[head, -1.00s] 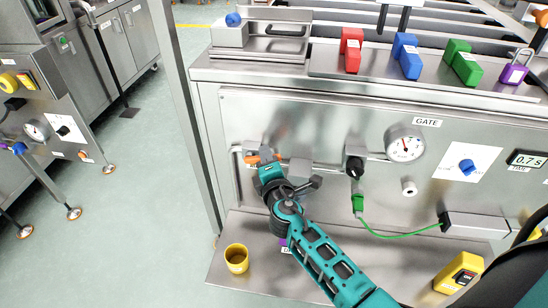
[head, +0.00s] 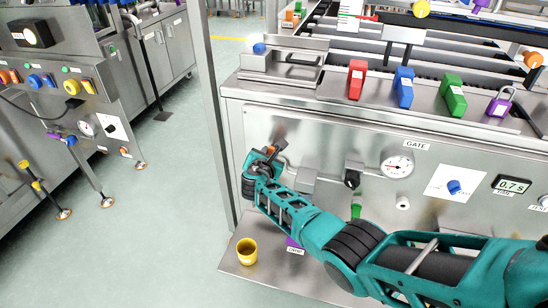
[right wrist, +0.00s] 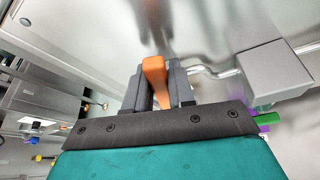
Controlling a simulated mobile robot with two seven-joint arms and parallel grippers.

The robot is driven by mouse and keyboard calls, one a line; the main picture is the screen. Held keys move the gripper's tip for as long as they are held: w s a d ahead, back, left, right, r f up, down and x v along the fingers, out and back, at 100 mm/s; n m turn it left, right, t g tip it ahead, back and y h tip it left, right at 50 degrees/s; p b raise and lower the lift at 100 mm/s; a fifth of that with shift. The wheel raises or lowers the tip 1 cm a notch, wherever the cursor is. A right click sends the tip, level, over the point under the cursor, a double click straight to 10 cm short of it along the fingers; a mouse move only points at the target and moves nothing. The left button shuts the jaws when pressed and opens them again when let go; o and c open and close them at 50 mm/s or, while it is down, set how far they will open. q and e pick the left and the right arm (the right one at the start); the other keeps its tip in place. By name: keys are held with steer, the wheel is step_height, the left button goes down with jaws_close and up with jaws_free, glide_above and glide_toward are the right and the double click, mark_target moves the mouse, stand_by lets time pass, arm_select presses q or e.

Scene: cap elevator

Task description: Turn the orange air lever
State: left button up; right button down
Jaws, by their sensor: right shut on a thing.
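The orange air lever (head: 271,150) is at the left part of the steel front panel (head: 325,140). My right gripper (head: 273,149) is at the lever, shut on it, with its dark fingers tilted up and to the right. In the right wrist view, the orange lever (right wrist: 155,78) stands between the two dark fingers (right wrist: 158,86). The gripper and wrist hide part of the lever and its mount in the head view. My left gripper is not in view.
Red (head: 356,79), blue (head: 403,85) and green (head: 453,95) blocks sit on top.

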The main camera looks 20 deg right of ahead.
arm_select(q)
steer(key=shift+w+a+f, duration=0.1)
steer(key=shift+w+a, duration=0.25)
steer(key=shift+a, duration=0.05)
arm_select(e)
steer(key=shift+w+a+r+n+g+h, duration=0.1)
steer(key=shift+w+a+n+g+h, duration=0.25)
steer(key=shift+n, duration=0.3)
steer(key=shift+w+a+r+n+g+h, duration=0.1)
steer(key=shift+w+a+n+g+h, duration=0.15)
steer(key=shift+n+h, duration=0.3)
steer(key=c, duration=1)
jaws_free()
steer(key=shift+f, duration=0.1)
steer(key=shift+c, duration=0.2)
steer(key=shift+s+a, duration=0.1)
steer(key=shift+a, duration=0.05)
steer(key=shift+s+a+r, duration=0.15)
steer(key=shift+s+r, duration=0.05)
steer(key=shift+r, duration=0.05)
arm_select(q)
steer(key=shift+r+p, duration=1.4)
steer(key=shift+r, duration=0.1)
arm_select(e)
steer(key=v, duration=1.2)
